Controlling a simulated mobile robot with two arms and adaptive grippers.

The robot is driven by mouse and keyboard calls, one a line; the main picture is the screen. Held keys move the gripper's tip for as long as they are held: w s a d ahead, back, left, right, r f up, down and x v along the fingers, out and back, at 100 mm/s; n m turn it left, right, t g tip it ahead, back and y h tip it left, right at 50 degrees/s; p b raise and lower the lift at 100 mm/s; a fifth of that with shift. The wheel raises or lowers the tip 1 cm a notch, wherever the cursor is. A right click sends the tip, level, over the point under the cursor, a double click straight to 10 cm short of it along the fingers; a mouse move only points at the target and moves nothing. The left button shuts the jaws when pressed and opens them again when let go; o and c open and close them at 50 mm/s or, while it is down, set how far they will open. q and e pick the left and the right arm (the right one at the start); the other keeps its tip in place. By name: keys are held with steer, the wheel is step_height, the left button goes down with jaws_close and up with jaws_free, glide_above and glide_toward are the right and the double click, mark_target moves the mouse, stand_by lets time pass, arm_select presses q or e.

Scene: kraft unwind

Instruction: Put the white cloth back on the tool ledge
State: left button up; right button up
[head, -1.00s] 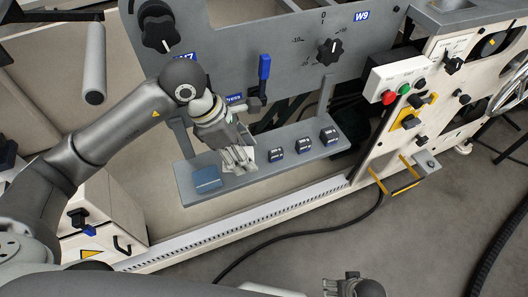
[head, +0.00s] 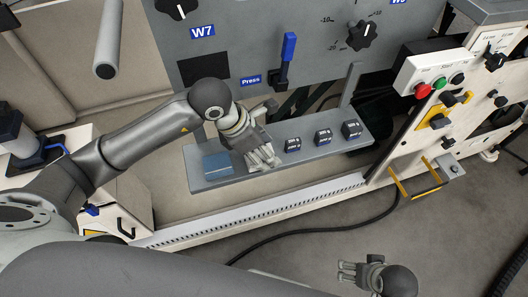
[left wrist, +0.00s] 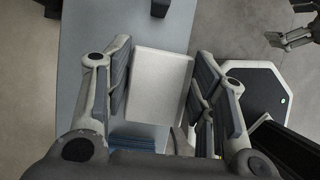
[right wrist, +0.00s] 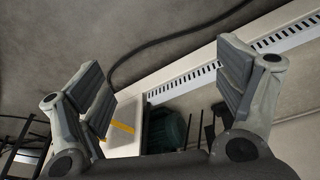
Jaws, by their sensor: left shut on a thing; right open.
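The white cloth (left wrist: 158,85) shows in the left wrist view as a flat pale square between the fingers of my left gripper (left wrist: 160,92). The gripper is shut on it.
Small dark blocks (head: 323,137) stand to the right. The machine panel (head: 300,35) with a blue-handled lever (head: 287,55) rises behind. A black cable (head: 300,245) crosses the floor in front.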

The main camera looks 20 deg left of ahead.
arm_select(q)
steer(key=shift+f, duration=0.5)
arm_select(e)
steer(key=shift+r, duration=0.3)
arm_select(q)
steer(key=o, duration=1)
arm_select(e)
steer(key=shift+r, duration=0.2)
arm_select(q)
steer(key=shift+a+r, duration=0.1)
steer(key=shift+r, duration=0.15)
steer(key=p+v, duration=0.1)
steer(key=v, duration=1)
steer(key=shift+s+a+r+p, duration=0.15)
steer(key=shift+r+p, duration=0.1)
steer(key=shift+p, duration=0.15)
arm_select(e)
step_height(320, 180, down, 7)
steer(key=shift+s+r, duration=0.15)
steer(key=shift+s, duration=0.25)
